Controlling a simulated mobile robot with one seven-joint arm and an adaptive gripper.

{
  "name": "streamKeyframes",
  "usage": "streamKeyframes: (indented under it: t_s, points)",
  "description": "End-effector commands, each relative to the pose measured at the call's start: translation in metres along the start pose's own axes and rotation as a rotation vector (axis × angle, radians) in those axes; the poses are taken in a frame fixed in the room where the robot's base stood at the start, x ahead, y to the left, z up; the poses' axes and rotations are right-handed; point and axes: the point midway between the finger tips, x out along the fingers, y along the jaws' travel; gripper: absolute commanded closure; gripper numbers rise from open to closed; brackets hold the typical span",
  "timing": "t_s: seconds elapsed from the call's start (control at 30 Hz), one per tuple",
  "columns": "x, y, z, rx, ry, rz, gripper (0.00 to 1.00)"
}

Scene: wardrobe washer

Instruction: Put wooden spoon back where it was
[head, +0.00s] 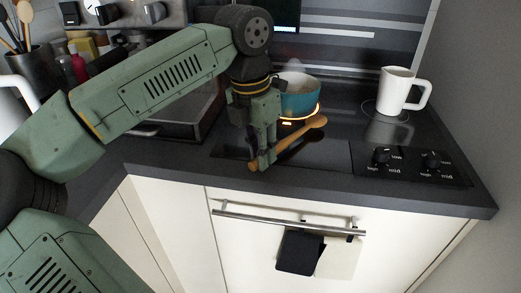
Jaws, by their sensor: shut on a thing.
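The wooden spoon (303,132) is light brown and slants from lower left to upper right over the front of the dark cooktop (320,157). Its rounded head is at the upper right, in front of the blue pot. My gripper (264,157) points down and is shut on the handle near its lower left end. Part of the handle is hidden behind the fingers. I cannot tell whether the spoon touches the cooktop.
A blue pot (299,101) stands on a glowing burner just behind the spoon. A white pitcher (396,92) stands on the right burner. Control knobs (381,157) are at front right. A dark holder (34,69) with utensils stands at far left.

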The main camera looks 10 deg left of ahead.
Motion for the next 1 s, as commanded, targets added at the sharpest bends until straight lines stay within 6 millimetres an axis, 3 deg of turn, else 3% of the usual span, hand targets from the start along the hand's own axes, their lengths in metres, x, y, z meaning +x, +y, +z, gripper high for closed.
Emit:
streamKeyframes:
  t_s: [0.8, 0.83, 1.0]
  points:
    - [0.014, 0.001, -0.001, 0.0, 0.0, 0.0, 1.0]
    - [0.014, 0.001, -0.001, 0.0, -0.001, 0.0, 0.82]
    - [0.013, 0.001, -0.001, 0.0, 0.0, 0.0, 0.71]
